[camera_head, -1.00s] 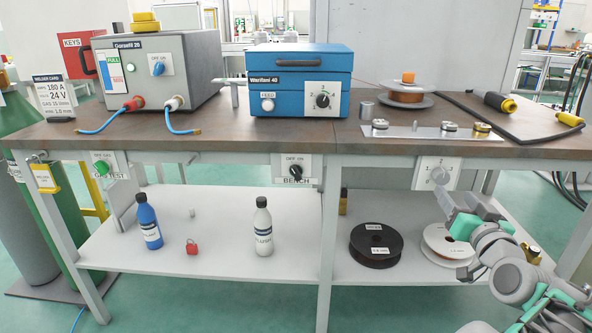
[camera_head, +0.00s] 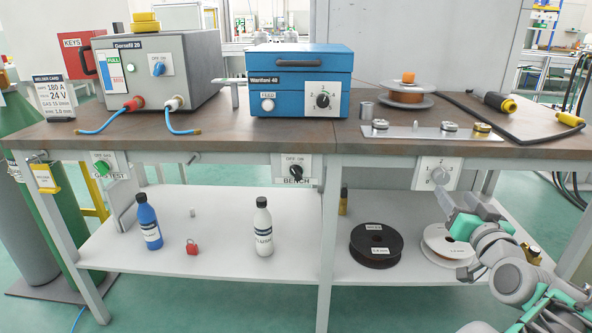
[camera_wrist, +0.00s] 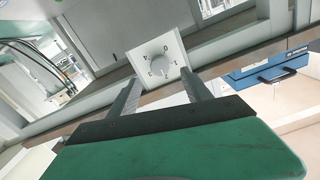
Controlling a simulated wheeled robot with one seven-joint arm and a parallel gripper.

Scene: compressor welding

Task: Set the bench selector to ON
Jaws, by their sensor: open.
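The bench selector (camera_head: 296,172) is a black knob on a white plate marked OFF and ON, with the label BENCH below it. It sits on the front rail of the bench, near the middle leg. Its knob looks slanted, but I cannot read its setting surely. My gripper (camera_head: 442,198) is well to the right of it, just below another plate with a grey round knob (camera_head: 439,175). In the wrist view my gripper (camera_wrist: 160,92) has its two fingers apart with nothing between them. A white plate with a grey dial (camera_wrist: 159,68) shows beyond the fingertips there.
A green gas test knob (camera_head: 102,167) is on the left of the rail. The blue wire feeder (camera_head: 300,80) and grey welder (camera_head: 165,75) stand on the bench top (camera_head: 250,135). Bottles and spools occupy the lower shelf (camera_head: 205,250). The space before the rail is clear between my gripper and the bench selector.

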